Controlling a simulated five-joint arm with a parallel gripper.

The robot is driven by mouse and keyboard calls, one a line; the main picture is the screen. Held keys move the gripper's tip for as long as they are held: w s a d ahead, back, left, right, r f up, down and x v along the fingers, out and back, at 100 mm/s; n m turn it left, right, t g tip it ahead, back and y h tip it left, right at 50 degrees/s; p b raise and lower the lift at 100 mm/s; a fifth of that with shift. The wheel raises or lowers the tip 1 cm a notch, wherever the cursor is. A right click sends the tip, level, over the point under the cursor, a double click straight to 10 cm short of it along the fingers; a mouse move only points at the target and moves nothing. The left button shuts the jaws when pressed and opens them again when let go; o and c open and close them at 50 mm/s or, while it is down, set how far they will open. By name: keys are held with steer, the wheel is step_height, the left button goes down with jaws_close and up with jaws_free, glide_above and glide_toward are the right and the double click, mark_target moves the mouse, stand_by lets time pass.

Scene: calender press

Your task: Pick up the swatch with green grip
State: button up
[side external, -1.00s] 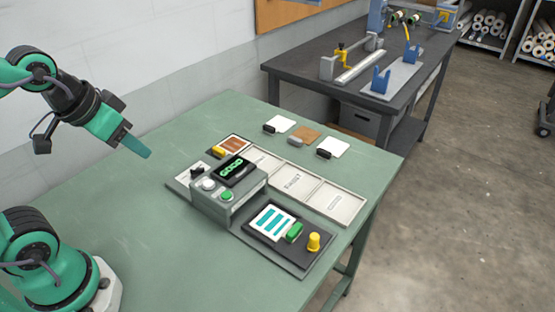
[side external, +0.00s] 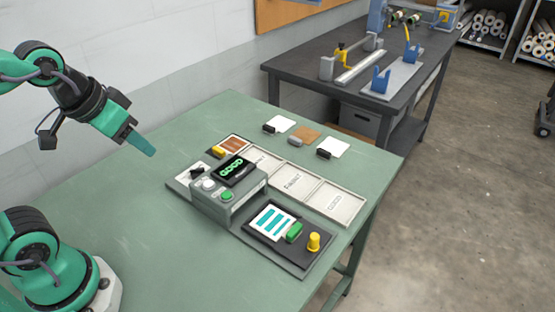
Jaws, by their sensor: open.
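The swatch with green grip (side external: 272,222) is a white card with teal stripes. Its green grip (side external: 294,232) is at the card's right end. It lies on the dark plate (side external: 288,257) at the front of the grey press. My gripper (side external: 142,145) is open and empty, in the air above the table's left part. It is well to the left of the swatch and the press and touches nothing. The gap between its jaws is hard to see from this side.
The grey press (side external: 228,205) has a display reading "GOOD" and a green button. A yellow knob (side external: 314,242) stands close to the green grip. Behind is a sectioned tray (side external: 334,203) with a yellow-grip swatch (side external: 233,145). Several other swatches (side external: 332,148) lie farther back. The table's left side is clear.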

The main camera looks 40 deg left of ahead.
steer(key=w+d+g, duration=0.2)
steer(key=w+d, duration=0.3)
steer(key=w, duration=0.2)
steer(key=g, duration=0.3)
glide_toward(294, 229)
steer(key=shift+w+a, duration=0.2)
steer(key=shift+a, duration=0.1)
steer(key=shift+d+f, duration=0.35)
steer(key=shift+f, duration=1.35)
steer(key=shift+f, duration=2.6)
